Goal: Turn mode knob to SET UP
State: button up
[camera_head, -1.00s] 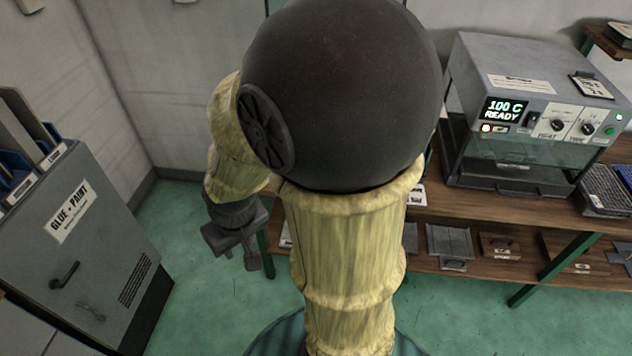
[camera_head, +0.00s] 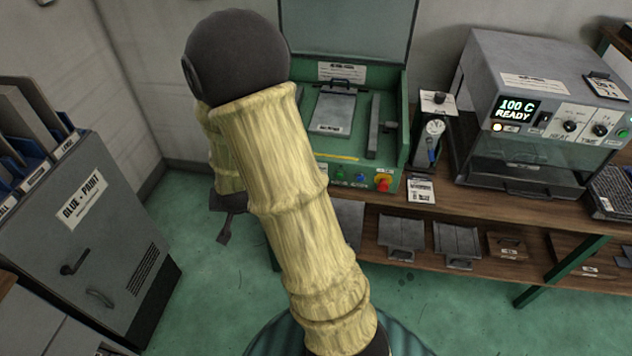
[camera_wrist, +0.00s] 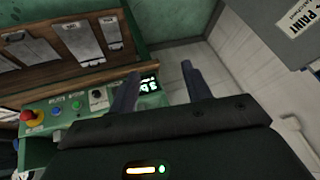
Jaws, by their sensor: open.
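The green machine (camera_head: 402,115) stands on the bench with its lid raised. In the wrist view a small dark knob on a pale plate (camera_wrist: 98,97) sits on its green front panel (camera_wrist: 58,126), between the blue button (camera_wrist: 76,105) and a lit display (camera_wrist: 149,86). It looks like the mode knob; its label and setting are too small to read. My arm hides that part of the panel in the head view. My gripper (camera_wrist: 160,70) is open and empty, its left finger in front of the panel near the display. In the head view my gripper (camera_head: 226,222) is partly hidden.
A red emergency-stop button (camera_head: 383,182) sits at the panel's right end. A heater box (camera_head: 530,70) stands right on the bench (camera_head: 450,205). A grey glue and paint cabinet (camera_head: 85,225) stands left. Green floor (camera_head: 195,285) is clear between.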

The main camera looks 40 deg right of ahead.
jog(key=w+d+f+m+t+h, duration=0.1)
jog(key=w+d+f+m+h, duration=0.15)
jog(key=d+f+m, duration=0.2)
jog(key=w+d+f+m+t+h, duration=0.2)
jog(key=d+f+m+h, duration=0.2)
jog(key=d+f, duration=0.2)
jog(key=s+d+f+m+t+h+p, duration=0.1)
jog(key=s+d+f+m+h, duration=0.3)
jog(key=s, duration=0.5)
notch_tip(320, 180, down, 3)
jog(key=d+h, duration=0.1)
jog(key=h, duration=0.1)
jog(key=shift+d+h, duration=0.35)
jog(key=shift+d, duration=0.05)
jog(key=shift+r, duration=0.1)
jog(key=p+x, duration=0.3)
jog(key=x, duration=1.4)
jog(key=shift+w, duration=0.25)
jog(key=shift+r, duration=0.1)
